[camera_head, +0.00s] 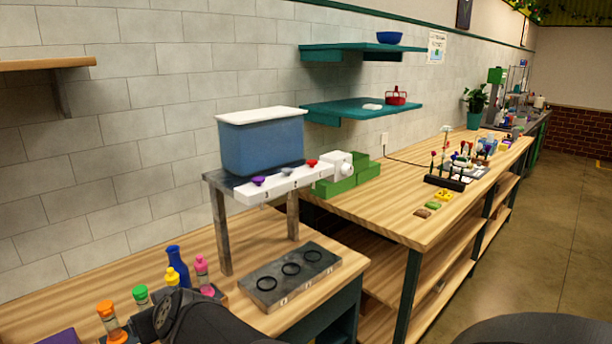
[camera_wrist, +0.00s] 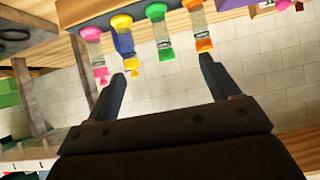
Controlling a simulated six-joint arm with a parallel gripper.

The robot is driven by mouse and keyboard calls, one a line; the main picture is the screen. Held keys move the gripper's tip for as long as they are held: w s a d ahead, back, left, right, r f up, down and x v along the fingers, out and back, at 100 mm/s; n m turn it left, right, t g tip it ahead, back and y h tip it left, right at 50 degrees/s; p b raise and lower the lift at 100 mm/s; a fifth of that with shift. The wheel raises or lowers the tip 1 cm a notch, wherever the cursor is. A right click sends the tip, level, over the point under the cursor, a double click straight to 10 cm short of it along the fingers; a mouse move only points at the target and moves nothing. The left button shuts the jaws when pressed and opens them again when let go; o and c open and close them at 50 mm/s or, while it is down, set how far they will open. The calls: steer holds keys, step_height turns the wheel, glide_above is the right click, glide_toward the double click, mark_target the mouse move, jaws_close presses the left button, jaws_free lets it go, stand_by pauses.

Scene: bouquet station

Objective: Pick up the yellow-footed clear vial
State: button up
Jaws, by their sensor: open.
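The yellow-footed clear vial (camera_wrist: 124,42) shows upside down in the wrist view, with a yellow foot and a yellow cap. In the head view its yellow cap (camera_head: 172,276) shows, and my dark arm hides its lower part. It stands in a row between a pink vial (camera_wrist: 96,52) and a green vial (camera_wrist: 162,33). My gripper (camera_wrist: 162,66) is open and empty. In the wrist view its fingers appear below the row, with the yellow vial near the left finger. I see no contact.
An orange vial (camera_wrist: 200,26) ends the row. A blue bottle (camera_head: 175,262) stands close behind the yellow vial. To the right are a grey block with rings (camera_head: 290,272) and a raised stand with a blue tank (camera_head: 262,145). A purple object (camera_head: 62,338) lies at lower left.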

steer(key=c, duration=0.5)
steer(key=shift+a, duration=0.1)
steer(key=n+g+h, duration=0.7)
steer(key=g, duration=0.1)
glide_toward(172, 278)
steer(key=f, duration=0.7)
steer(key=shift+s+a+f, duration=0.15)
steer(key=shift+a+f, duration=0.2)
steer(key=shift+w+a+f, duration=0.15)
steer(key=shift+f, duration=0.75)
steer(key=shift+w+a+f, duration=0.1)
steer(key=shift+w+f, duration=0.05)
steer(key=shift+f, duration=0.7)
steer(key=shift+w+a+f, duration=0.15)
steer(key=shift+f, duration=0.75)
